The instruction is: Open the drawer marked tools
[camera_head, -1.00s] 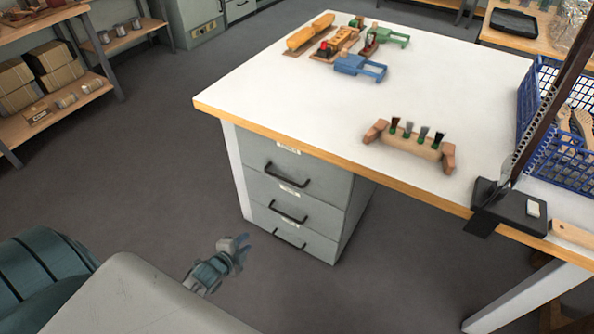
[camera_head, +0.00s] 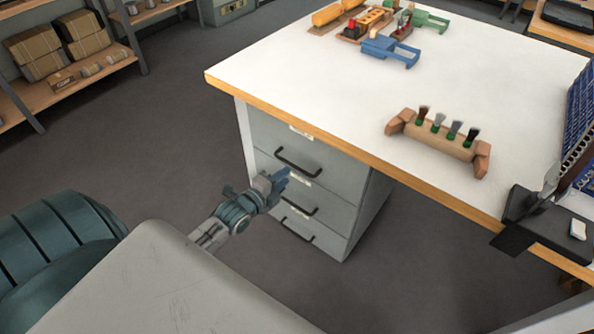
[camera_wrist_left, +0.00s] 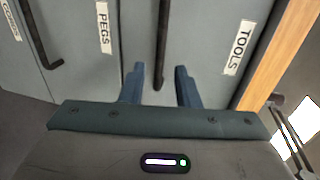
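The drawer marked TOOLS is the top drawer (camera_head: 335,165) of a grey cabinet under the white worktable. It is closed. Its label (camera_wrist_left: 238,47) reads TOOLS in the left wrist view, beside the wooden table edge. Its dark bar handle (camera_head: 298,163) also runs down the middle of the wrist view (camera_wrist_left: 162,45). My left gripper (camera_head: 285,178) is just in front of the cabinet, near this handle. In the wrist view its two blue fingers (camera_wrist_left: 159,88) are spread, with the handle's end between them in the picture. Contact cannot be told. My right gripper is not in view.
Below are a closed drawer labelled PEGS (camera_wrist_left: 103,27) and another closed drawer (camera_head: 310,232) with a partly cut-off label. The worktable's wooden edge (camera_head: 330,148) overhangs the drawers. Floor to the left is clear.

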